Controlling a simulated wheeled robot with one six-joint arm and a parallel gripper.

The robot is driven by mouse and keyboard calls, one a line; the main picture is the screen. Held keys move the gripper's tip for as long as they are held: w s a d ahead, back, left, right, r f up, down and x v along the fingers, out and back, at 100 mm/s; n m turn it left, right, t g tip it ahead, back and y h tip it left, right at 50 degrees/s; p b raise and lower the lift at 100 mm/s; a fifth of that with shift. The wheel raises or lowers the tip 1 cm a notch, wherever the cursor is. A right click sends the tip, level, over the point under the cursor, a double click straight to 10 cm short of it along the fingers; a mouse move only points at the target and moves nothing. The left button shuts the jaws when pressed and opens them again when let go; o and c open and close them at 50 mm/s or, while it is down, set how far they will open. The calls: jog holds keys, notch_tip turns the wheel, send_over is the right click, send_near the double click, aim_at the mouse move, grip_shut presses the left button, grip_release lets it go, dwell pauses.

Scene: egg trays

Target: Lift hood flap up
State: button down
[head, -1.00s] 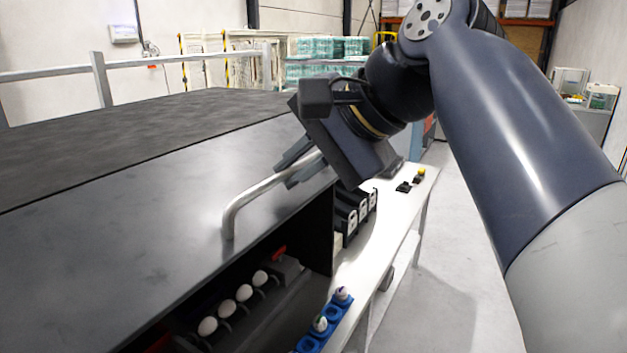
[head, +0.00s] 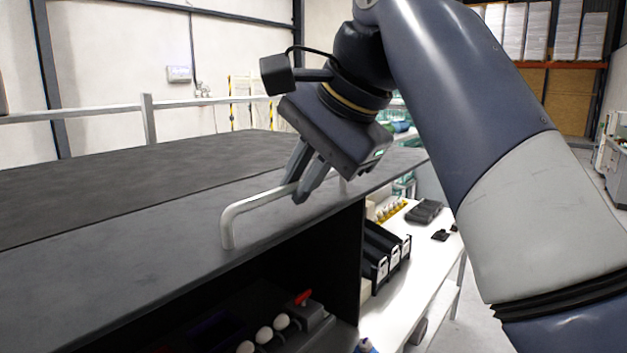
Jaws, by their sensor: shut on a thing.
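The hood flap (head: 150,243) is the dark grey panel at the left and centre of the head view. Its front edge slopes down to the left, above a dark opening. A pale metal bar handle (head: 252,204) stands on the flap near that edge. My gripper (head: 300,192) is shut on the handle near its middle, with the fingers reaching down from above. The fingers hide part of the bar, and its far end shows just past them. I cannot tell how far the flap is raised.
White eggs (head: 264,335) sit in a row under the flap. Black boxes with white labels (head: 383,250) stand on a white worktop (head: 405,300) at the right. A rail (head: 100,112) runs behind the flap. Open floor shows at the far right.

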jog(key=shift+w+a+f, duration=0.15)
jog(key=shift+a, duration=0.05)
jog(key=c, duration=1.7)
grip_release()
jog(key=shift+w+a+f, duration=0.1)
jog(key=shift+w+a, duration=0.15)
jog(key=shift+a, duration=0.15)
jog(key=shift+o, duration=1)
jog(key=shift+s+d, duration=0.1)
